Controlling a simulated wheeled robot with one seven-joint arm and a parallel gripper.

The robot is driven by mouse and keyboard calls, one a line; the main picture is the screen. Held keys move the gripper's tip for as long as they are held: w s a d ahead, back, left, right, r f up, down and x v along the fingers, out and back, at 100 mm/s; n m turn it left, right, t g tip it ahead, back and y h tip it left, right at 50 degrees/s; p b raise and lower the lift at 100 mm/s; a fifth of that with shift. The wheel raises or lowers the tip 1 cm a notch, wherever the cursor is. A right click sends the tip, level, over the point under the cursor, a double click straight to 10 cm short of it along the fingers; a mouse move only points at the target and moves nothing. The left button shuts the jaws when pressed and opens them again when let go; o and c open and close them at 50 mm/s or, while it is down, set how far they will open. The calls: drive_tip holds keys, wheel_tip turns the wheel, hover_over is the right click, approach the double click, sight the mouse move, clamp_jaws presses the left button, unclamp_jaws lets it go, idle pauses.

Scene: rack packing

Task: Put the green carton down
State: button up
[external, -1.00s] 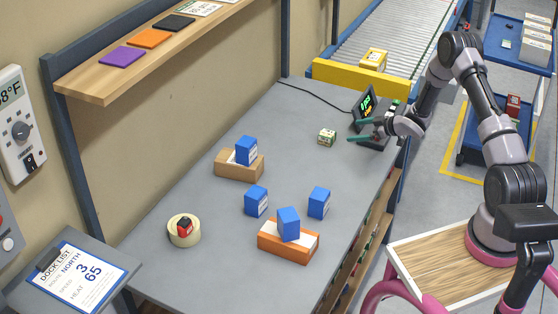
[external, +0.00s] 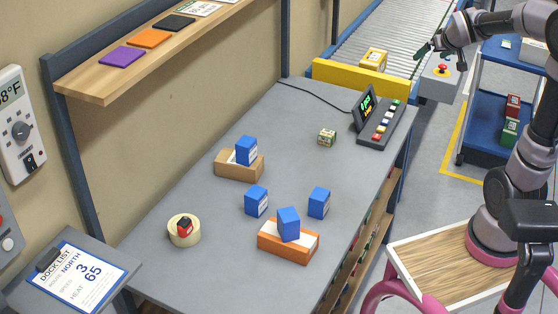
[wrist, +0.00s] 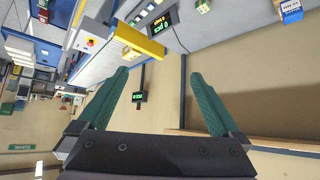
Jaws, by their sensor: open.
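A green carton (external: 510,131) stands on the lower deck of the blue cart at the right, beside a red carton (external: 513,105). A small green-and-cream carton (external: 326,137) stands on the grey table, left of the display; it also shows in the wrist view (wrist: 203,6). I cannot tell which of the two the task means. My gripper (external: 425,49) is raised near the conveyor's right side, well away from both. In the wrist view my gripper (wrist: 160,75) has its green fingers wide apart with nothing between them.
On the table (external: 190,270) are blue boxes, a brown box (external: 239,170), an orange box (external: 288,247), a tape roll (external: 184,235) and a button panel (external: 381,128). A yellow barrier (external: 360,82) crosses the conveyor's end. A red-button post (external: 442,72) stands below my gripper.

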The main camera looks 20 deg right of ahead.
drive_tip(key=s+a+m+g+y, duration=0.1)
drive_tip(key=s+a, duration=0.2)
drive_tip(key=s, duration=0.8)
drive_tip(key=s+a+r+m+y, duration=0.1)
drive_tip(key=s+a+m+y, duration=0.1)
drive_tip(key=s, duration=0.9)
drive_tip(key=shift+a+r+g, duration=0.25)
drive_tip(key=shift+a+g, duration=0.15)
drive_tip(key=shift+a, duration=0.05)
